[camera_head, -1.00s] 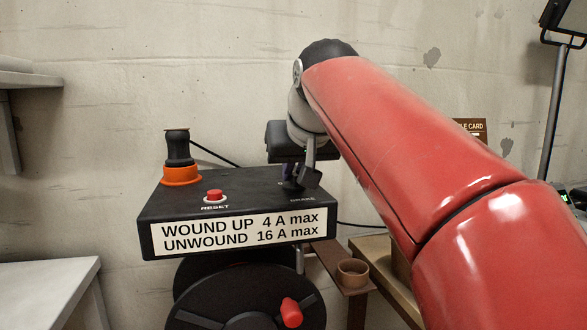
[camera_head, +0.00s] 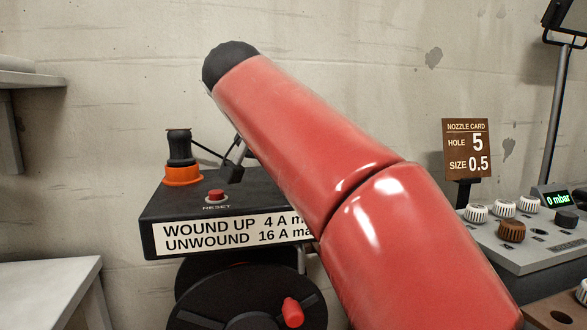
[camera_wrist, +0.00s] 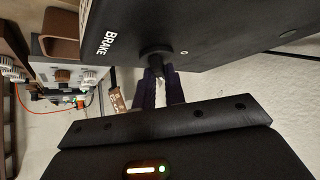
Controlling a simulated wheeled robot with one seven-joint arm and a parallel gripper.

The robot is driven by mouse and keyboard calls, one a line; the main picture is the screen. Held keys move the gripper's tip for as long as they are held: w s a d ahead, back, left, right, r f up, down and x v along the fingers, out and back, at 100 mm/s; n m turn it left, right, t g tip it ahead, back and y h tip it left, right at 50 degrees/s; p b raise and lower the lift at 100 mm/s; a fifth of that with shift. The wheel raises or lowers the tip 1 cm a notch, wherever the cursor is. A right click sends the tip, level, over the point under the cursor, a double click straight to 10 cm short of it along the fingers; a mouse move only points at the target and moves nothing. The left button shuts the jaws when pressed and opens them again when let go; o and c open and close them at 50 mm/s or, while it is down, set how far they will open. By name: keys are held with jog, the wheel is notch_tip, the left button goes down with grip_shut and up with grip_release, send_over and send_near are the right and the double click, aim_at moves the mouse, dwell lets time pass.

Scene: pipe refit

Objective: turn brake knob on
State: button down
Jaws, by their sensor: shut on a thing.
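The black brake knob (camera_wrist: 156,56) sticks out of the dark box face beside the white BRAKE lettering (camera_wrist: 108,43) in the wrist view. A small white mark shows on its other side. My gripper (camera_wrist: 158,80) has its dark purple fingers shut on the knob's outer end. The knob's exact turn angle is hard to tell. In the head view the black box (camera_head: 190,205) carries a WOUND UP / UNWOUND label (camera_head: 225,234), partly covered by my red arm. The knob and my fingers are hidden behind that arm.
A red reset button (camera_head: 216,196) and an orange-and-black plug (camera_head: 180,160) sit on the box's left. A reel (camera_head: 230,310) with a red handle is below. A nozzle card (camera_head: 466,150) and a console (camera_head: 510,250) reading 0 mbar stand right.

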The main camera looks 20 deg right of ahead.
jog(key=m+g, duration=0.1)
jog(key=m+g+h, duration=0.1)
jog(key=m, duration=0.1)
jog(key=m+h, duration=0.1)
jog(key=shift+w+a+g, duration=0.2)
jog(key=shift+a+g, duration=0.05)
jog(key=shift+g, duration=0.15)
jog(key=shift+m+g+h, duration=0.3)
jog(key=shift+m+g, duration=0.5)
jog(key=shift+m, duration=0.5)
jog(key=c, duration=1.5)
grip_release()
jog(key=shift+o, duration=0.2)
jog(key=shift+d, duration=0.1)
